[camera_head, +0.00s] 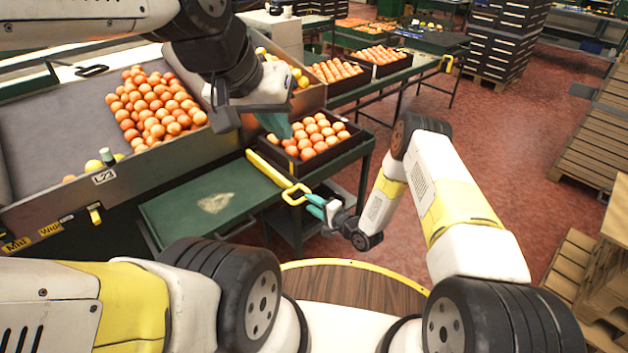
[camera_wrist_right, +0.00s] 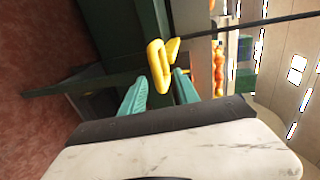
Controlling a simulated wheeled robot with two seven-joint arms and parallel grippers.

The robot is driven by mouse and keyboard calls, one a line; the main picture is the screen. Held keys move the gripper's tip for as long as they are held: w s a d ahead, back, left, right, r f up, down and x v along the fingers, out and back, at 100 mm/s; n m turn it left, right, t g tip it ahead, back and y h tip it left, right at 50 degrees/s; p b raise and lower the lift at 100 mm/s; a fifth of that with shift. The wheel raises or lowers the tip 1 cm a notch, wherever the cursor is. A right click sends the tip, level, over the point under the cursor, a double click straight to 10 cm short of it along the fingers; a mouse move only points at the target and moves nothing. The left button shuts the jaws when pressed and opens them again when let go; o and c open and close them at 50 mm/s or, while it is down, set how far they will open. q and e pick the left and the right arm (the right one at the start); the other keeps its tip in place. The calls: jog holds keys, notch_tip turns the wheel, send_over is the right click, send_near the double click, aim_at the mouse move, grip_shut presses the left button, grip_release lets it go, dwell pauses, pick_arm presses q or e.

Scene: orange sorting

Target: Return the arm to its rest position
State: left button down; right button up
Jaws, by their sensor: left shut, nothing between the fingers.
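My left gripper (camera_head: 278,128) hangs over the crate of oranges at the centre, seen from behind with its teal fingers partly hidden by the wrist. It is shut and holds nothing. My right gripper (camera_head: 312,203) is low beside the green table, its teal fingers by a yellow handle (camera_head: 295,194). In the right wrist view the fingers (camera_wrist_right: 160,90) stand apart, and the yellow handle (camera_wrist_right: 158,68) shows just beyond the gap. I cannot tell whether they touch it.
A black crate of oranges (camera_head: 345,158) stands below my left gripper. A grey sorting bin (camera_head: 50,135) with many oranges lies at the left. A green table (camera_head: 165,215) lies in front. Wooden pallets (camera_head: 590,140) stand at the right, with open red floor (camera_head: 500,150) between.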

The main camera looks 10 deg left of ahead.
jog(key=shift+v, duration=1.2)
